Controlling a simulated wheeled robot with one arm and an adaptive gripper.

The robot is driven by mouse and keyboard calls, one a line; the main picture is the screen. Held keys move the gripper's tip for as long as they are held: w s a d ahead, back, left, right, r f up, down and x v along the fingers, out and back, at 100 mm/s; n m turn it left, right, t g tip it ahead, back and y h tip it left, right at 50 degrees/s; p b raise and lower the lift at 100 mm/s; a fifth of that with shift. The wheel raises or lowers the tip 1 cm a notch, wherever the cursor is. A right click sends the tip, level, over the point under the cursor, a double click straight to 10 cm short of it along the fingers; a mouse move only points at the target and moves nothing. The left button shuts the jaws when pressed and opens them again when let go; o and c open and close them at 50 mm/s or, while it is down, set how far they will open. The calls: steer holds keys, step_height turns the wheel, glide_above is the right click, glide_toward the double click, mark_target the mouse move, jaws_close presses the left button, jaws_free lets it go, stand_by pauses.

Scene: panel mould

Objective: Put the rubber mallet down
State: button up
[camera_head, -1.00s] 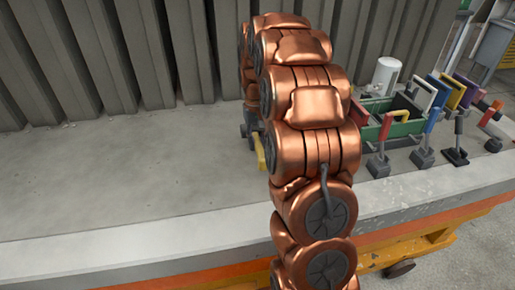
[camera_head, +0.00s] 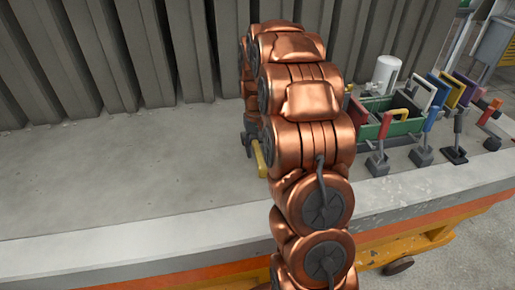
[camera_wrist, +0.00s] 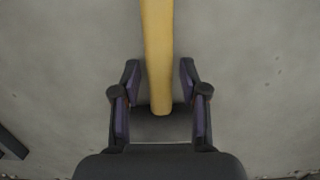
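A yellow handle (camera_wrist: 158,55), which I take to be the rubber mallet's, runs from the top of the wrist view down between my fingers. Its rounded end shows; its head is outside that view. My gripper (camera_wrist: 159,78) is open, with one finger on each side of the handle and a gap to both. In the head view a short yellow piece (camera_head: 260,157) shows low beside my arm, over the grey concrete surface. My arm hides most of the gripper and mallet there. I cannot tell whether the handle touches the surface.
To the right stand a green tray (camera_head: 398,128), a white cylinder (camera_head: 385,72) and several mallet-like tools, such as a red-handled one (camera_head: 380,145). A ribbed grey wall (camera_head: 120,60) rises behind. The concrete bed (camera_head: 120,185) is clear on the left.

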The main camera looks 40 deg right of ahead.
mark_target(256, 144)
steer(key=shift+r, duration=0.1)
step_height(256, 144, up, 12)
steer(key=w+b, duration=0.1)
steer(key=shift+d+b, duration=0.3)
steer(key=shift+b, duration=0.05)
stand_by(0.4)
steer(key=shift+w+a, duration=0.1)
steer(key=s+a+r+n, duration=0.1)
steer(key=s+a+n, duration=0.1)
steer(key=s+a, duration=1.15)
steer(key=s+a+f+n, duration=0.1)
steer(key=s+a+f, duration=0.2)
steer(key=s, duration=0.6)
steer(key=s+a+f+n, duration=0.1)
steer(key=s+a+f, duration=0.2)
steer(key=s, duration=0.7)
steer(key=shift+a+f+n+g+h, duration=0.2)
steer(key=shift+a+n+g+h, duration=0.1)
steer(key=shift+a, duration=0.75)
